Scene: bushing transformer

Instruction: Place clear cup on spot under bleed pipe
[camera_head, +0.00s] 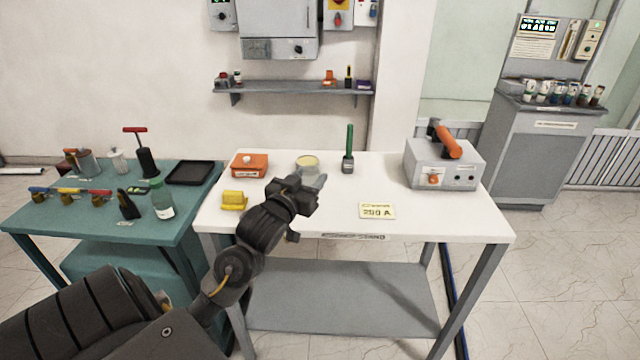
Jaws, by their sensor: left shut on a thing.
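The clear cup (307,167) is at the back of the white table (400,218), left of its middle, with a pale yellow disc showing at its top. My left gripper (314,184) reaches over the table from the lower left and is shut on the cup. The gripper hides the cup's lower part, so I cannot tell whether its base touches the table. I cannot make out a bleed pipe or a marked spot under one. My right gripper is not in view.
An orange box (249,165) and a yellow block (234,201) lie left of the gripper. A green-handled tool (349,150) stands to its right. A yellow label (377,211) and a grey device (443,166) are further right. The teal table (110,222) holds bottles and tools.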

